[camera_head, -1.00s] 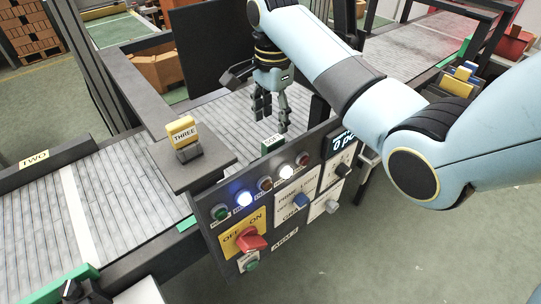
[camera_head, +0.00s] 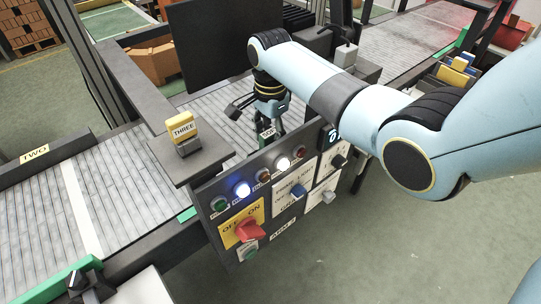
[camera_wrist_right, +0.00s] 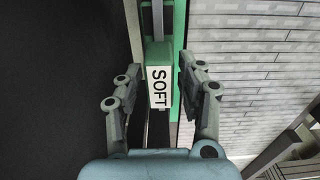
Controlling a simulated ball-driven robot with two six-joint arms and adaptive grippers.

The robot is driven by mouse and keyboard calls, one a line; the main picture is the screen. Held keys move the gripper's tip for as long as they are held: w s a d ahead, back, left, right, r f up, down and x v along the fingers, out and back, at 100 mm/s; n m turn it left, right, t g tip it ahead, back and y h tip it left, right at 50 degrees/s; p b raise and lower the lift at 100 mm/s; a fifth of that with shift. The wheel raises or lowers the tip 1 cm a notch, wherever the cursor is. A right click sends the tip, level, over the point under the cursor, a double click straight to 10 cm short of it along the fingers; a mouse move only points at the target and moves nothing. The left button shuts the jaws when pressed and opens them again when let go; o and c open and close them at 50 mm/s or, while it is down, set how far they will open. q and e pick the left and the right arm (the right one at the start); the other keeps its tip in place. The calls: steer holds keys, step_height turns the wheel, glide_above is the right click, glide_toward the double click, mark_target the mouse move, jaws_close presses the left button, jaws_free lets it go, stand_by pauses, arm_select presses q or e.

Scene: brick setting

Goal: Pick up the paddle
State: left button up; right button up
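A green piece with a white label reading SOFT (camera_wrist_right: 160,86) stands at the edge of the conveyor; it appears to be the paddle. The label also shows small in the head view (camera_head: 267,133), behind the top of the control panel. My right gripper (camera_wrist_right: 158,78) points down over it, with one finger on each side of the labelled block. The fingers are open, with narrow gaps between them and the block in the wrist view. In the head view my right gripper (camera_head: 270,122) is partly hidden behind the label and panel. My left gripper is not in view.
A control panel (camera_head: 228,217) with lit buttons and a red switch stands in front of the conveyor (camera_head: 128,170). A yellow block labelled THREE (camera_head: 182,128) sits on a dark ledge to the left. A dark upright board (camera_head: 208,45) stands behind the gripper.

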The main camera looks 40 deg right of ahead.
jaws_close()
steer(key=shift+w, duration=0.1)
